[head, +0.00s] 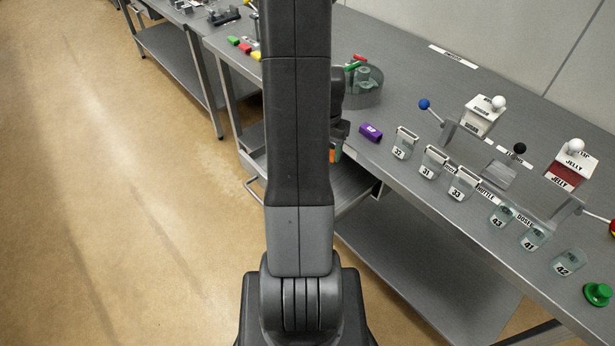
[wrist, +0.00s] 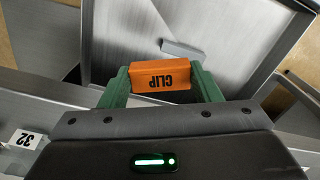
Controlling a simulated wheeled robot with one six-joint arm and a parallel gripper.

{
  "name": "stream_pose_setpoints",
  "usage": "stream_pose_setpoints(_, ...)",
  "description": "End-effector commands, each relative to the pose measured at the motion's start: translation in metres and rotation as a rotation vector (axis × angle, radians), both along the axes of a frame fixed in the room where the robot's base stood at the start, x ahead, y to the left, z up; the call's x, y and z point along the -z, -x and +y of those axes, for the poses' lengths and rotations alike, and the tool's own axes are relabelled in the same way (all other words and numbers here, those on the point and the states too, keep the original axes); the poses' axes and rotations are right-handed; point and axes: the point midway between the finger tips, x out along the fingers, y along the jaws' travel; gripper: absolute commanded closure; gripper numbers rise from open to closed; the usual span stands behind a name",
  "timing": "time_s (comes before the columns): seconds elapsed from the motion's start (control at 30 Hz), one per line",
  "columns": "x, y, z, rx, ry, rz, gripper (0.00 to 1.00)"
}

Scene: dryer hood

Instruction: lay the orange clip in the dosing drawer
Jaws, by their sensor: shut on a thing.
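The orange clip (wrist: 161,75), a block marked CLIP, is held between the green fingertips of my gripper (wrist: 162,84) in the wrist view. A bit of the clip (head: 334,154) shows past my arm in the head view. My gripper is shut on it, above the near part of an open metal drawer (wrist: 240,40). The drawer (head: 345,190) sticks out from under the bench in the head view, partly hidden by my arm. A small grey bar (wrist: 187,50) lies in the drawer beyond the clip. Whether the clip touches the drawer cannot be told.
The bench top (head: 400,85) holds a purple block (head: 370,131), a round glass dish (head: 362,88) and several numbered clear cups, such as cup 32 (head: 403,145). White dispensers with ball-topped levers stand to the right. The floor (head: 130,220) to the left is clear.

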Motion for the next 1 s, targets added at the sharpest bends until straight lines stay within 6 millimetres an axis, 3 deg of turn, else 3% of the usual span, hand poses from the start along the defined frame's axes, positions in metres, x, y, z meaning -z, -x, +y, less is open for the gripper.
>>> stream_pose_setpoints(0.03, 0.011, 0.007, -0.01, 0.061, 0.0, -0.004, 0.64)
stream_pose_setpoints(0.4, 0.018, 0.048, -0.045, 0.368, 0.0, -0.001, 0.64)
stream_pose_setpoints(0.53, 0.024, 0.053, -0.048, 0.398, 0.0, 0.002, 0.64)
stream_pose_setpoints(0.8, 0.07, 0.054, -0.048, 0.402, 0.0, 0.004, 0.64)
stream_pose_setpoints(1.0, 0.084, 0.053, -0.048, 0.401, 0.0, 0.002, 0.64)
